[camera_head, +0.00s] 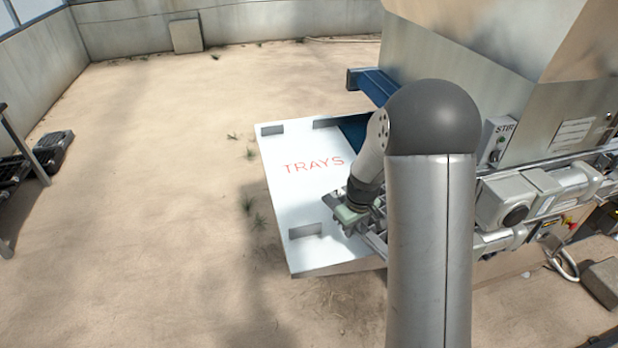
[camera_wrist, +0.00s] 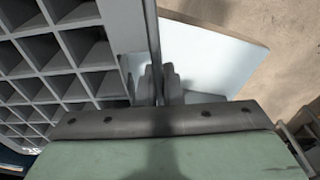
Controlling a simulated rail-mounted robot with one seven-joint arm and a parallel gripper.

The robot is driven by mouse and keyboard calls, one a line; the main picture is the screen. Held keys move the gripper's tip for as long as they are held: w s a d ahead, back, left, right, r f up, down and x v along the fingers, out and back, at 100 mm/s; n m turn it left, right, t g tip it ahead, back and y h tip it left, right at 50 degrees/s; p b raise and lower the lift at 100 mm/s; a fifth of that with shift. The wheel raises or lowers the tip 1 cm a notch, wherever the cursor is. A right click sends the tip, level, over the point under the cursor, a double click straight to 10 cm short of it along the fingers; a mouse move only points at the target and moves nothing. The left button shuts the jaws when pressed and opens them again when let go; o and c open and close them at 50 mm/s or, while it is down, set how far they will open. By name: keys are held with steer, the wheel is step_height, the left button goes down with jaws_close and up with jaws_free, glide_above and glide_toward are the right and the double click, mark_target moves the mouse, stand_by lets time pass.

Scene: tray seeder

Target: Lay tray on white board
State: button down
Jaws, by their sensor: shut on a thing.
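The tray (camera_wrist: 78,47) is grey with a grid of square cells and fills the left side of the wrist view. My gripper (camera_wrist: 157,88) is shut on the tray's near edge wall, which runs up between the fingers. The white board (camera_head: 297,185) carries the red word TRAYS and has low grey blocks near its corners. It also shows beyond the fingers in the wrist view (camera_wrist: 205,62). In the head view my gripper (camera_head: 352,212) is over the board's right part, and my arm hides most of the tray. I cannot tell whether the tray touches the board.
The seeder machine (camera_head: 545,105) stands right of the board, with a blue part (camera_head: 372,85) jutting out behind it. Black trays (camera_head: 52,152) are by a rack at the far left. The sandy floor left of the board is open.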

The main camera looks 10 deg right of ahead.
mark_target(340, 196)
steer(key=w+n+b, duration=0.3)
steer(key=w, duration=0.1)
steer(key=w+n+b, duration=0.3)
steer(key=n, duration=0.1)
steer(key=shift+w+a+r, duration=0.15)
steer(key=shift+w+a, duration=0.05)
steer(key=shift+w, duration=0.2)
steer(key=w+r+n+b, duration=0.1)
steer(key=n, duration=0.1)
steer(key=w+r+n+b, duration=0.1)
steer(key=n, duration=0.1)
steer(key=w+r+n+g+b, duration=0.1)
steer(key=n, duration=0.2)
steer(key=shift+w+r+y, duration=0.3)
steer(key=shift+w+y, duration=0.05)
steer(key=shift+y, duration=0.05)
steer(key=shift+f+b, duration=0.25)
steer(key=shift+b, duration=0.05)
step_height(340, 196, down, 9)
steer(key=shift+r, duration=0.1)
steer(key=c, duration=1.9)
jaws_free()
steer(key=o, duration=0.3)
